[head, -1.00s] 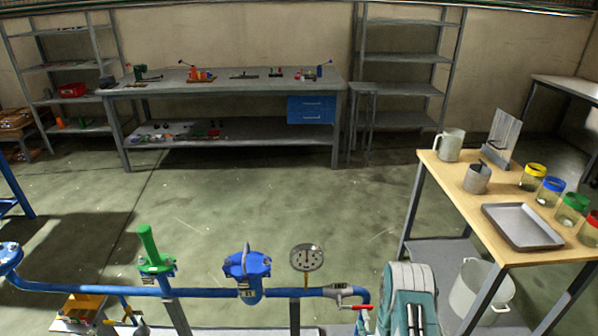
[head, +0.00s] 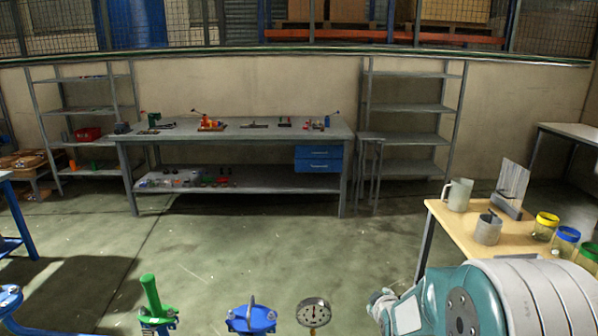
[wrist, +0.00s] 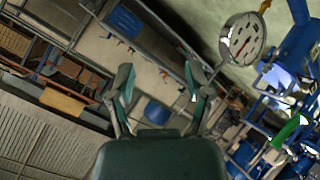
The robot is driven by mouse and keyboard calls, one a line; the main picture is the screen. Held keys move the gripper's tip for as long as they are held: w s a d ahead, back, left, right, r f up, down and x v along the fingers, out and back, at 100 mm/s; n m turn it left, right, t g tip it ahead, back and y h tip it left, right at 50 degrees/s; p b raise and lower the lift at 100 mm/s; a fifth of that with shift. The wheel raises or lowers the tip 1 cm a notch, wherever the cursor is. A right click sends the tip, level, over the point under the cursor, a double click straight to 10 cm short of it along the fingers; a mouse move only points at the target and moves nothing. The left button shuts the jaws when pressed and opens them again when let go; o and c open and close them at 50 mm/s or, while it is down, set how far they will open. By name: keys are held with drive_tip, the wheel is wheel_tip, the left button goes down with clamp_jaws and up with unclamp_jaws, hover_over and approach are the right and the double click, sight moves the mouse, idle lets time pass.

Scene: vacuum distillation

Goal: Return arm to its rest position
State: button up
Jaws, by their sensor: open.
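My gripper (wrist: 160,85) shows in the wrist view with its two teal fingers spread apart and nothing between them. My arm fills the lower right of the head view as a large teal and grey link, in front of the wooden table. The gripper's fingers cannot be made out in the head view. The wrist view is tilted; a round pressure gauge (wrist: 243,38) is at its upper right, apart from the fingers.
The gauge (head: 313,313), a blue valve (head: 251,319) and a green-handled valve (head: 153,298) stand along the bottom edge. The wooden table (head: 455,228) at right holds a jug (head: 457,195), a metal cup (head: 487,229) and jars. Open floor (head: 290,245) lies before the back bench (head: 235,131).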

drive_tip(key=s+a+r+m+g, duration=0.1)
drive_tip(key=s+r, duration=0.4)
drive_tip(key=s, duration=0.5)
drive_tip(key=s+a+r+m+g, duration=0.2)
drive_tip(key=s+r+m+g, duration=0.1)
drive_tip(key=s, duration=0.8)
drive_tip(key=s+a+r+m+g, duration=0.1)
drive_tip(key=s+r+m, duration=0.3)
drive_tip(key=s, duration=0.7)
wheel_tip(320, 180, up, 3)
drive_tip(key=shift+a+f+m+g+y, duration=0.2)
drive_tip(key=shift+m+g+y, duration=0.1)
drive_tip(key=shift+m+g, duration=0.1)
